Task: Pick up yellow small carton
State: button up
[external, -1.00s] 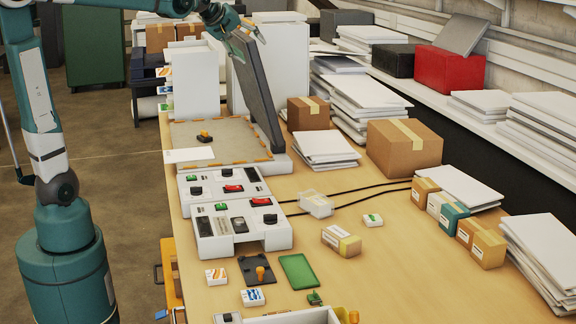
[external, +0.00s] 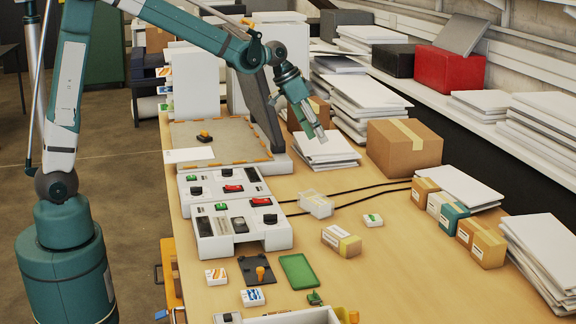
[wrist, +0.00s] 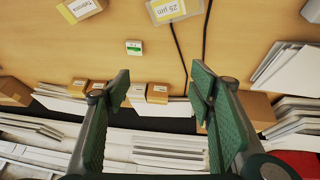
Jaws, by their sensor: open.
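The yellow small carton (external: 341,241) is a small tan-yellow box with a white label. It lies near the middle of the table, in front of the translucent box. What appears to be the same carton (wrist: 80,9) shows at the top left of the wrist view, partly cut off. My gripper (external: 314,126) is above the white stack of sheets at the back of the table, well behind the carton and higher than it. In the wrist view my gripper (wrist: 160,88) has its two green fingers wide apart, with nothing between them.
A translucent box (external: 316,204) and a small white-green box (external: 373,220) stand near the carton. Black cables (external: 360,192) run behind them. White control boxes (external: 238,228) are to the left. Several small cartons (external: 481,243) line the right. The table front right is clear.

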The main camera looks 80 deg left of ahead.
jog(key=w+d+f+m+g+h+p, duration=0.1)
jog(key=d+f+m+g+h, duration=0.1)
jog(key=d+f+m, duration=0.9)
jog(key=m+g+h+p, duration=0.1)
jog(key=m+g, duration=0.1)
jog(key=m, duration=0.1)
send_over(341, 233)
jog(key=a, duration=0.2)
jog(key=f, duration=0.6)
jog(key=shift+s+f, duration=0.25)
jog(key=shift+s, duration=0.1)
jog(key=shift+x, duration=1.3)
jog(key=shift+f, duration=0.1)
jog(key=shift+a+x, duration=0.2)
jog(key=shift+x, duration=2.25)
jog(key=shift+s+f, duration=0.1)
